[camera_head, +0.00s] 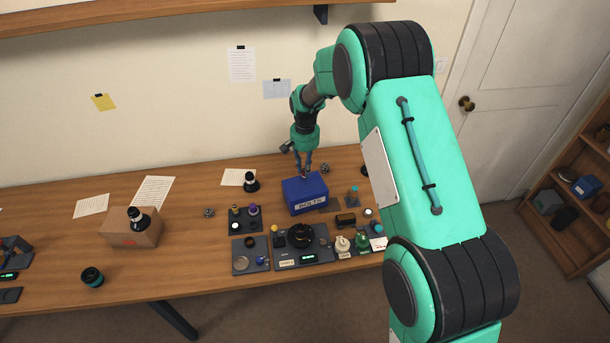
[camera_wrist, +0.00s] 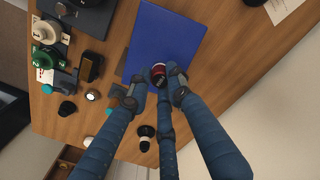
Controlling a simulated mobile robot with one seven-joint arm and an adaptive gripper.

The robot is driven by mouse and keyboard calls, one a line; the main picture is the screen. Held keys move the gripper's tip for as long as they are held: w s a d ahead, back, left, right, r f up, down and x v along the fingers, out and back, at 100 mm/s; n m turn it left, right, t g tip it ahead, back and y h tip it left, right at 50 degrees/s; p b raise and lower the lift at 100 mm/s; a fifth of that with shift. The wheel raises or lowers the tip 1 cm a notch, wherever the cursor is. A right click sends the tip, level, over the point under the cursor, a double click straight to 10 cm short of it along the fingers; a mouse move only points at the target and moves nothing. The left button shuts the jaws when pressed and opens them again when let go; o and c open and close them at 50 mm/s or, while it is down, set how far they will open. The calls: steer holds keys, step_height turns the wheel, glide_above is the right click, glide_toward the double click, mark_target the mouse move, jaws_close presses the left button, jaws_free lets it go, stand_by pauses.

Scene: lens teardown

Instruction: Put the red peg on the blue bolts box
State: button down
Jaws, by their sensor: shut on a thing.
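The blue bolts box (camera_head: 305,193) stands on the wooden table under my arm, its white BOLTS label facing the front. Its flat blue top (camera_wrist: 165,40) fills the upper middle of the wrist view. My gripper (camera_head: 303,172) points down at the back of the box top. In the wrist view my gripper (camera_wrist: 158,82) has its fingers closed around a small red and black peg (camera_wrist: 158,70). The peg shows over the near edge of the blue top. I cannot tell whether it touches the box.
A dark tray with small parts (camera_head: 245,219) sits left of the box. A work mat with a black lens ring (camera_head: 300,236) lies in front, with white and green parts beside it. A cardboard box (camera_head: 131,230) stands farther left.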

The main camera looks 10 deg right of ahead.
steer(key=shift+f, duration=1.8)
steer(key=c, duration=1.6)
jaws_free()
steer(key=shift+f, duration=0.1)
step_height(320, 180, up, 12)
steer(key=shift+r+p, duration=0.1)
steer(key=shift+p, duration=0.2)
